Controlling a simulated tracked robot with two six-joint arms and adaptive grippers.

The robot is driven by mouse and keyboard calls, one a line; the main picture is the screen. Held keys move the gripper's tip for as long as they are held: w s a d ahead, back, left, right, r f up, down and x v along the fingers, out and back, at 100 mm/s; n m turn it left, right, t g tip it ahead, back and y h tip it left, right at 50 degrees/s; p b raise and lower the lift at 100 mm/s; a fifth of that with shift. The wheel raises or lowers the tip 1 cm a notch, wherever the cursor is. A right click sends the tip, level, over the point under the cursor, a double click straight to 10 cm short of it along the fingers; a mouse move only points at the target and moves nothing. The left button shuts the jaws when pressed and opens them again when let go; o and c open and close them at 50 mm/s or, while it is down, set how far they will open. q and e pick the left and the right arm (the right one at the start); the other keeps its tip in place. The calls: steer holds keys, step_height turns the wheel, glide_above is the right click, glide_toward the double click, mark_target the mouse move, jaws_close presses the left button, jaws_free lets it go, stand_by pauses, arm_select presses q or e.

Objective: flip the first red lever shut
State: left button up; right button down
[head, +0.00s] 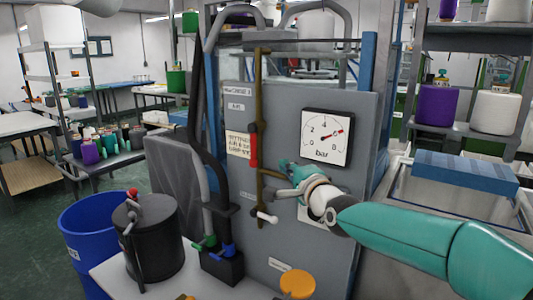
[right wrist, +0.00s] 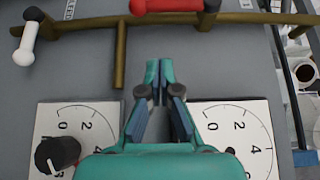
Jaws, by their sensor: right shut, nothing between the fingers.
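The red lever (head: 253,150) lies along the upright brown pipe (head: 259,90) on the grey machine panel. It also shows at the top edge of the right wrist view (right wrist: 168,6), partly cut off. A white lever (head: 267,216) stands out across the lower pipe; the right wrist view shows it at the upper left (right wrist: 26,42). My right gripper (head: 284,165) is shut and empty, to the right of the pipe and a little below the red lever. The right wrist view shows its fingertips (right wrist: 159,65) together, apart from the red lever. My left gripper is not in view.
A pressure gauge (head: 327,137) is on the panel above my right arm. Dark hoses run down the panel's left side to blue and green valves (head: 224,250). A black pot (head: 148,238) and a blue bin (head: 90,232) stand at the left.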

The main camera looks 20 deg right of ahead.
mark_target(253, 147)
steer(key=w+p, duration=0.1)
steer(key=w, duration=0.1)
steer(key=w+p, duration=0.1)
steer(key=w, duration=0.2)
steer(key=shift+w+a+r, duration=0.1)
steer(key=shift+w+a, duration=0.1)
steer(key=shift+w, duration=0.1)
steer(key=shift+w+a+p, duration=0.45)
steer(key=shift+w+a, duration=0.1)
steer(key=shift+a, duration=0.2)
steer(key=shift+w+a+p, duration=0.45)
steer(key=shift+w+a, duration=0.1)
steer(key=shift+a, duration=0.2)
